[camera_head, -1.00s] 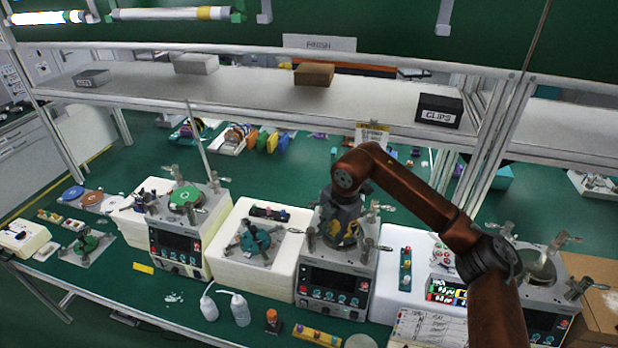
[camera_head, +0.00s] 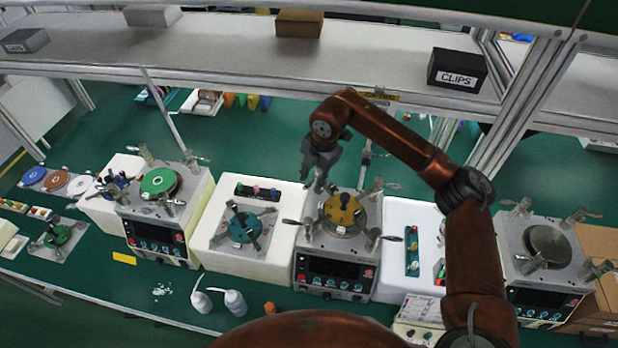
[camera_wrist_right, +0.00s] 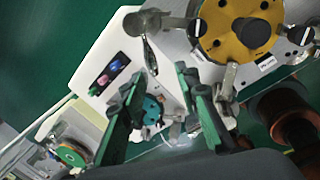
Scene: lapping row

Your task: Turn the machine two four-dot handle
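Machine two appears to be the middle machine (camera_head: 335,268), with a yellow round plate (camera_head: 342,210) on top. Silver lever handles stand around the plate: one at front left (camera_head: 300,222), one at front right (camera_head: 376,238), one at back right (camera_head: 378,187). Their dot marks are too small to read. My right gripper (camera_head: 318,182) points down at the plate's back left and hides that corner. In the right wrist view, its two fingers (camera_wrist_right: 160,78) are apart with nothing between them. A clamp post (camera_wrist_right: 228,82) and a lever (camera_wrist_right: 149,55) show near the fingers. My left gripper is out of view.
A left machine (camera_head: 155,235) carries a green disc. A white block (camera_head: 225,262) with a teal fixture (camera_head: 240,226) stands between the machines. A right machine (camera_head: 545,290) has a grey plate. A shelf (camera_head: 230,60) with a CLIPS box (camera_head: 456,68) runs behind and above.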

